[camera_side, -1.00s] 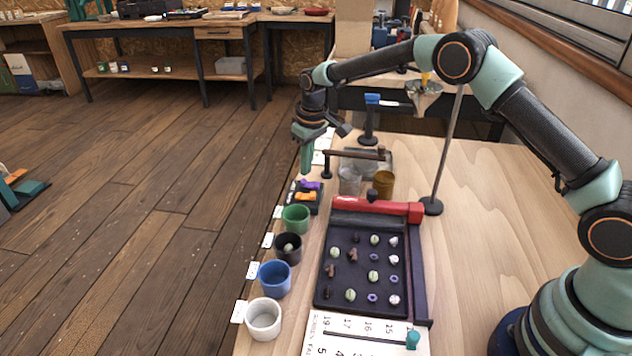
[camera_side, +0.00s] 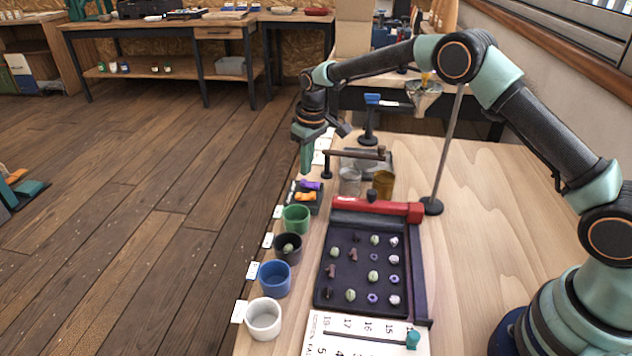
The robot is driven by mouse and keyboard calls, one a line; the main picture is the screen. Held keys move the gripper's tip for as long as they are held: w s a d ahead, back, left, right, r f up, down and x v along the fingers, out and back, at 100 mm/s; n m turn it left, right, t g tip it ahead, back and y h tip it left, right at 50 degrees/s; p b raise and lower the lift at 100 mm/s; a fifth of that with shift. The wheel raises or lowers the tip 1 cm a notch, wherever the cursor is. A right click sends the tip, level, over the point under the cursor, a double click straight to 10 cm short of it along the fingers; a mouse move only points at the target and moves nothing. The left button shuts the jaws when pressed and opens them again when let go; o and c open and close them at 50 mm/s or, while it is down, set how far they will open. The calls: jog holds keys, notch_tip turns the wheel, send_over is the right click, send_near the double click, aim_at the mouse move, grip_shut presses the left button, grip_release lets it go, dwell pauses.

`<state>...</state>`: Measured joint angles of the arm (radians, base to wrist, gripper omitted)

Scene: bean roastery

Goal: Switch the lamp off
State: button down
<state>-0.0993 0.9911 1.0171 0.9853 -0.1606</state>
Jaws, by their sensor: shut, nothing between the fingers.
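My gripper (camera_side: 306,170) is shut and empty, pointing down at the left edge of the workbench. Its tip is just behind and above a small dark box (camera_side: 318,205) bearing a purple piece (camera_side: 309,185) and an orange piece (camera_side: 306,197). I cannot tell whether it touches the box or whether these pieces are switches.
Green (camera_side: 296,219), black (camera_side: 288,248), blue (camera_side: 274,278) and white (camera_side: 264,318) cups line the left edge. A dark tray (camera_side: 326,290) of small beans with a red bar (camera_side: 370,206) lies beside them. A low dark lever (camera_side: 352,153) stands near my gripper.

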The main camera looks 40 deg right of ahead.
jog(key=shift+f, duration=1.35)
dwell(0.9)
notch_tip(320, 180, up, 7)
dwell(0.9)
jog(key=shift+r, duration=0.1)
notch_tip(320, 180, up, 11)
jog(key=t, duration=0.2)
send_over(307, 183)
jog(key=s, duration=0.4)
jog(key=s+r+m+t, duration=0.1)
jog(key=s+r+t, duration=0.1)
jog(key=s+r, duration=0.7)
jog(key=s+d+f+m, duration=0.1)
jog(key=s+d+f, duration=0.1)
jog(key=s, duration=0.6)
jog(key=s+d+f+m, duration=0.1)
jog(key=s+d+f, duration=0.2)
jog(key=s, duration=0.5)
jog(key=shift+s+d+f, duration=0.3)
jog(key=shift+d+f, duration=0.05)
jog(key=shift+f, duration=0.25)
